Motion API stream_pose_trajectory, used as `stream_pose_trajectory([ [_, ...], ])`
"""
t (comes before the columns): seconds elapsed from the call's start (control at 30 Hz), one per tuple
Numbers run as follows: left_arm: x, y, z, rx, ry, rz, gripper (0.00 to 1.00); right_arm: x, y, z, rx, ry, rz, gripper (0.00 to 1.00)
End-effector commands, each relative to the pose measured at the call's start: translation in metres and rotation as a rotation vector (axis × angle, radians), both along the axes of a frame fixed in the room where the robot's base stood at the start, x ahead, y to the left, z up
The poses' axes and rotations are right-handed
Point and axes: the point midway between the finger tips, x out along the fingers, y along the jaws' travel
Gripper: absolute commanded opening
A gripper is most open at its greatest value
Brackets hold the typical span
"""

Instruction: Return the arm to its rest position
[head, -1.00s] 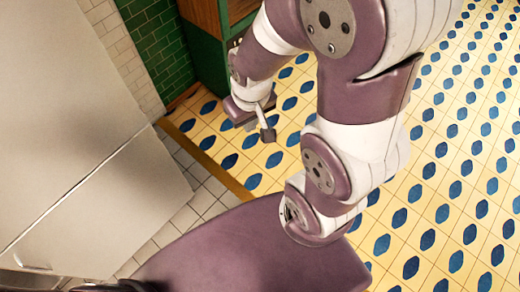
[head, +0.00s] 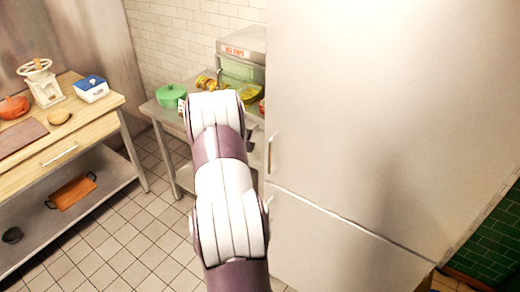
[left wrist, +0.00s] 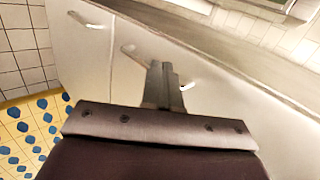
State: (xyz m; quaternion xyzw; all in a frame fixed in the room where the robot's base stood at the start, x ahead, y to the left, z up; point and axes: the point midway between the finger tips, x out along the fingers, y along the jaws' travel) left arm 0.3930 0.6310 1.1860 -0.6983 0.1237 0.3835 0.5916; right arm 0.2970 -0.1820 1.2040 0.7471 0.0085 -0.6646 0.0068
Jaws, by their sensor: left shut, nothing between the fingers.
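My left arm (head: 225,190) rises through the middle of the head view, purple and white. Its gripper is mostly hidden behind the arm there; a small dark part shows at its right side, beside the fridge edge. In the left wrist view my left gripper (left wrist: 165,78) is shut, its two dark fingers together with nothing between them. Beyond the fingers is a pale panelled front with several handles (left wrist: 135,54); I cannot tell whether they touch. My right gripper is not in view.
A tall pale fridge (head: 370,120) stands just right of the arm. Behind the arm is a metal counter (head: 160,113) with a green pot (head: 171,95) and a glass-fronted warmer (head: 240,65). A wooden table (head: 100,108) stands at left. Tiled floor (head: 120,235) is clear between.

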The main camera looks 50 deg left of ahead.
Motion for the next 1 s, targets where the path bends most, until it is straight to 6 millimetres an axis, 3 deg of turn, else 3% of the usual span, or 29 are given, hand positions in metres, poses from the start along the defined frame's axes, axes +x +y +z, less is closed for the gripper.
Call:
stream_pose_trajectory([
  [0.2, -0.027, -0.007, 0.025, 0.001, 0.000, 0.002, 0.00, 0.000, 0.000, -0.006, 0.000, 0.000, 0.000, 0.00],
  [0.57, -0.035, -0.008, 0.030, -0.010, 0.004, 0.021, 0.00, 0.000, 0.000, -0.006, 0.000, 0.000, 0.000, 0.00],
  [0.67, -0.051, 0.006, 0.021, -0.074, -0.006, 0.242, 0.00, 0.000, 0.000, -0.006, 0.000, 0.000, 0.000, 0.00],
  [0.73, -0.075, 0.007, 0.009, -0.176, -0.023, 0.502, 0.00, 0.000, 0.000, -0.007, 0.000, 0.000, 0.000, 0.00],
  [0.77, -0.079, -0.001, 0.002, -0.226, -0.029, 0.613, 0.00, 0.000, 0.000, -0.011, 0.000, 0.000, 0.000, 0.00],
  [0.83, -0.081, -0.041, -0.017, -0.357, -0.024, 0.854, 0.00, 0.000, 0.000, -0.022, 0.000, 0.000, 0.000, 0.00],
  [0.97, -0.075, -0.150, -0.046, -0.575, 0.055, 1.154, 0.00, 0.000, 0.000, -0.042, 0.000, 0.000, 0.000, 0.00],
  [1.0, -0.076, -0.187, -0.054, -0.630, 0.093, 1.217, 0.00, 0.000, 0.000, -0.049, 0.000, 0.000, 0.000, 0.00],
])
